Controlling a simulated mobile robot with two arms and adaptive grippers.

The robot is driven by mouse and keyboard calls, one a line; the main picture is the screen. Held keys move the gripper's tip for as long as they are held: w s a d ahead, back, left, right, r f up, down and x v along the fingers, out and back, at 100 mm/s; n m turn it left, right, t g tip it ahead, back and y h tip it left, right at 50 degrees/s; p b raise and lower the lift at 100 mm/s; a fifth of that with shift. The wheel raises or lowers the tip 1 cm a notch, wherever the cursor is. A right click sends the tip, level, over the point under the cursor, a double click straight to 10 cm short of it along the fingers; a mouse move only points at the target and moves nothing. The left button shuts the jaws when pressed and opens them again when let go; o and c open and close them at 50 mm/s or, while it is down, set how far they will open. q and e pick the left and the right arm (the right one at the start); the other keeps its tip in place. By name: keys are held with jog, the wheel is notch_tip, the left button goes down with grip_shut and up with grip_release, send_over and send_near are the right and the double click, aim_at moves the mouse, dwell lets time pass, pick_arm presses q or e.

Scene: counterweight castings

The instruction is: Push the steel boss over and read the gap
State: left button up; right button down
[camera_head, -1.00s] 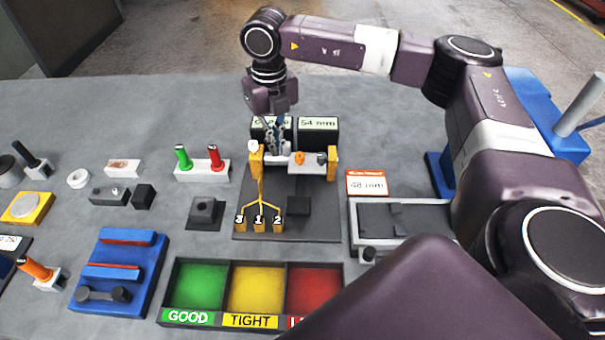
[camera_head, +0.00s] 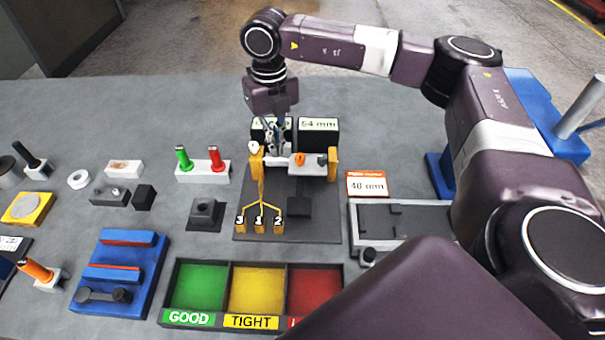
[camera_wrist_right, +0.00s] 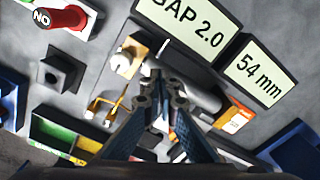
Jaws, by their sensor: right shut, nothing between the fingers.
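The gauge fixture stands on a dark base plate (camera_head: 245,215) with yellow end posts, left (camera_head: 256,164) and right (camera_head: 332,164). A grey cylinder, which seems to be the steel boss (camera_wrist_right: 198,92), lies beside my right fingertips in the wrist view. In the head view my gripper partly hides that spot. My right gripper (camera_head: 276,148) is shut and empty, pointing down between the posts near the left one. Its fingertips (camera_wrist_right: 160,95) look close to the cylinder; contact is unclear. One display (camera_wrist_right: 190,22) shows "GAP 2.0"; another (camera_wrist_right: 262,76) shows "54 mm". My left gripper is out of view.
A tray (camera_head: 225,262) with green, yellow and red bins labelled GOOD and TIGHT is in front. A red-and-white card (camera_head: 367,184) reads "40 mm". Green (camera_head: 183,158) and red (camera_head: 213,158) plugs stand left of the fixture. A blue rack (camera_head: 145,255) lies front left.

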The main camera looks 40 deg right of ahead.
notch_tip(320, 180, up, 7)
jog(key=p, duration=0.3)
jog(key=shift+d, duration=0.15)
jog(key=shift+s+f, duration=0.15)
jog(key=shift+f, duration=0.05)
dwell(0.4)
